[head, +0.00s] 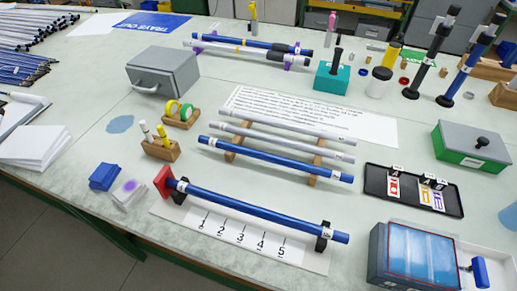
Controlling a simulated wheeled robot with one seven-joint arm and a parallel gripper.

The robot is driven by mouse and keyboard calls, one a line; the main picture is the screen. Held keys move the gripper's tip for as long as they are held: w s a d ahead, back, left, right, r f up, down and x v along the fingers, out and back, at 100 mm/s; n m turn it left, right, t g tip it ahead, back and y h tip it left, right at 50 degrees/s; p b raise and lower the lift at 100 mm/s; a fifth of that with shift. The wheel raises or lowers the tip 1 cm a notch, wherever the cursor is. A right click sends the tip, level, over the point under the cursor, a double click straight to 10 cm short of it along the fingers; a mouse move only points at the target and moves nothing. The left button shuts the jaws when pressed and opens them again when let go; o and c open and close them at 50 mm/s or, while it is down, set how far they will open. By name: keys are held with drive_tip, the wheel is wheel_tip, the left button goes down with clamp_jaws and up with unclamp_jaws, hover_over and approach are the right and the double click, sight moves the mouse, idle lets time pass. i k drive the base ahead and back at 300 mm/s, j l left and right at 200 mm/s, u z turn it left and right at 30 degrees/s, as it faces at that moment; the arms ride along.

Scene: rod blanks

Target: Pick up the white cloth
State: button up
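A white folded pad that looks like the white cloth (121,194) lies on the table at the lower left in the head view. It has a purple stain on its top. A blue folded cloth (105,176) lies just behind it, close to its upper left; I cannot tell whether they touch. My gripper is not in view.
A white board (190,224) with numbered marks bears a blue rod (250,207) to the right of the cloth. A wooden block with pens (161,150) stands behind. A white paper stack (35,146) lies at the left. Table in front of the cloth is bare.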

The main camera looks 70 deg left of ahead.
sight(128, 195)
drive_tip(key=u, duration=2.45)
drive_tip(key=k+j, duration=0.1)
drive_tip(key=j, duration=0.3)
drive_tip(key=k+j+z, duration=0.1)
drive_tip(key=j, duration=0.3)
drive_tip(key=k+j, duration=0.2)
drive_tip(key=j, duration=0.2)
drive_tip(key=k+j, duration=0.15)
drive_tip(key=j, duration=0.25)
drive_tip(key=i+z, duration=0.05)
